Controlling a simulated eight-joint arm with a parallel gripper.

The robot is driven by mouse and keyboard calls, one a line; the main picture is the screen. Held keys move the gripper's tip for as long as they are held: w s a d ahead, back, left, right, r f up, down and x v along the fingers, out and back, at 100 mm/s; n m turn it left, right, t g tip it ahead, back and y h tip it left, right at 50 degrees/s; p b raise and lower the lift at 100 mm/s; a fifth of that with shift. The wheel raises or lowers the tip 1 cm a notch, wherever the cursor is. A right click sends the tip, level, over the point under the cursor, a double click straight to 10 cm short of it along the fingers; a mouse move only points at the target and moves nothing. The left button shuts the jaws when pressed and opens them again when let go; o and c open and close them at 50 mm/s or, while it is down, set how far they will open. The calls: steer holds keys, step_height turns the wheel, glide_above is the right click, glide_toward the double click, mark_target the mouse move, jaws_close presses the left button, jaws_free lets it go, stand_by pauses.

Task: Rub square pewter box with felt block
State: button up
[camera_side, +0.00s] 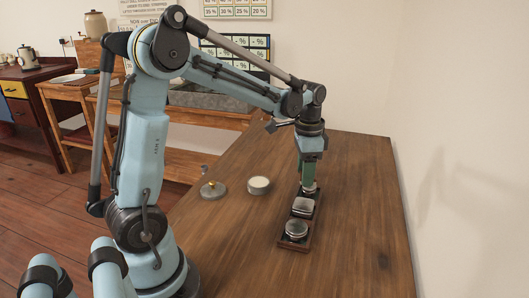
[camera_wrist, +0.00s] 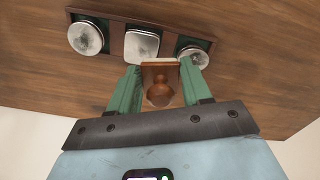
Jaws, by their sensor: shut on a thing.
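The square pewter box (camera_wrist: 142,44) sits in the middle of a dark wooden tray (camera_wrist: 112,24), between two round pewter boxes. It also shows in the middle of the tray in the side view (camera_side: 302,206). My gripper (camera_wrist: 159,76) has green fingers shut on the felt block (camera_wrist: 150,73), which has a brown wooden back, a round knob and a pale felt edge. In the side view my gripper (camera_side: 308,180) points down over the far end of the tray, beyond the square box. The block is hard to make out there, and I cannot tell whether it touches anything.
One round pewter box (camera_side: 296,229) is at the tray's near end; the other (camera_wrist: 193,52) is partly behind a finger. A grey lidded tin (camera_side: 213,190) and a white-topped round tin (camera_side: 258,185) stand left of the tray. The table's right side (camera_side: 360,215) is clear.

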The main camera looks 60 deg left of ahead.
mark_target(300, 206)
steer(key=shift+f, duration=1.95)
steer(key=shift+s+d+f, duration=0.35)
steer(key=shift+d+f, duration=0.05)
steer(key=shift+f, duration=0.25)
steer(key=shift+c, duration=1.1)
steer(key=shift+s+d, duration=1.05)
steer(key=shift+s, duration=0.05)
steer(key=shift+w+a, duration=1.35)
steer(key=shift+w, duration=0.05)
steer(key=shift+w+a+r, duration=0.1)
steer(key=shift+a, duration=0.05)
steer(key=shift+r, duration=4.05)
